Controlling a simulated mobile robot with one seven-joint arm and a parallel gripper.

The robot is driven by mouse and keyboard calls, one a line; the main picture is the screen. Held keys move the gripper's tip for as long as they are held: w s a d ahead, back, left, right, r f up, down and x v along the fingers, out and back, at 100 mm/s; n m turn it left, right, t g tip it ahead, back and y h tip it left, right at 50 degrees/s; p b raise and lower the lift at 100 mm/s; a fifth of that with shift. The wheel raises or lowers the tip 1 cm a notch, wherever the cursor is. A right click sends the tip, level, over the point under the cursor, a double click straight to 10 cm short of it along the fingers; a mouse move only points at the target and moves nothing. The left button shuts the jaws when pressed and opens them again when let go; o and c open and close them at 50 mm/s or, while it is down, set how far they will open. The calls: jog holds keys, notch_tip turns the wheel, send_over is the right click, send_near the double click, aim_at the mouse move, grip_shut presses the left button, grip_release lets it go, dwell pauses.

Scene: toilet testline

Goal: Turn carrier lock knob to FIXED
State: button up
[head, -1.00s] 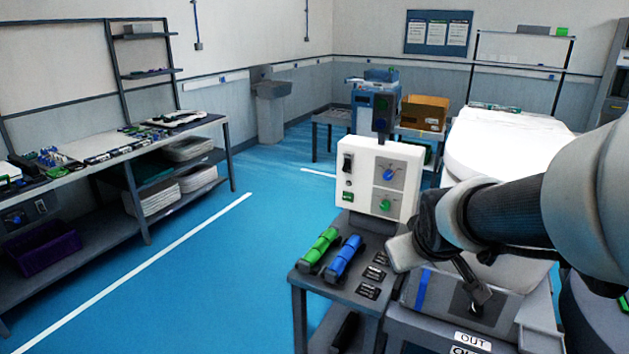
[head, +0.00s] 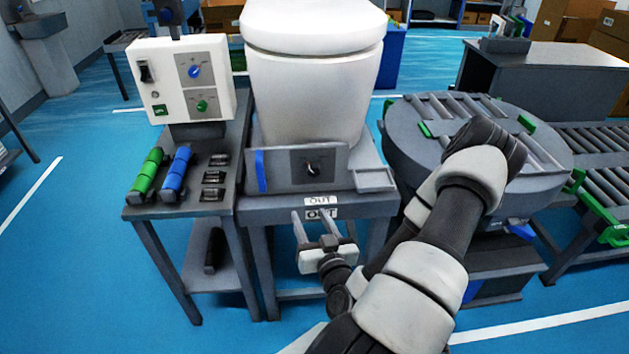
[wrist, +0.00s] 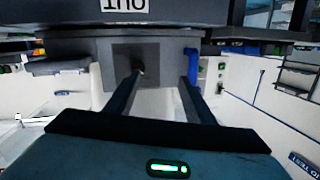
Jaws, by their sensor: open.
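The carrier lock knob (head: 312,167) is a small dark knob on a dark square plate on the grey front of the carrier (head: 282,180), below the white toilet. Its setting is too small to read. My gripper (head: 322,217) is open and empty, in front of and below the carrier, beside the OUT labels, with its fingers pointing towards the carrier. In the wrist view the picture is upside down; the knob plate (wrist: 121,58) shows beyond the left finger of my gripper (wrist: 162,77). The knob itself is largely hidden by that fingertip.
A blue strip (head: 261,170) marks the carrier front. The round roller table (head: 400,130) stands at right. The floor at far left is clear.

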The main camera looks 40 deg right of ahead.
jog(key=s+d+m+h, duration=0.2)
jog(key=m+h, duration=0.1)
jog(key=b, duration=0.6)
send_near(314, 173)
jog(key=x, duration=0.9)
jog(key=shift+f, duration=0.1)
jog(key=c, duration=1.1)
jog(key=shift+o, duration=0.2)
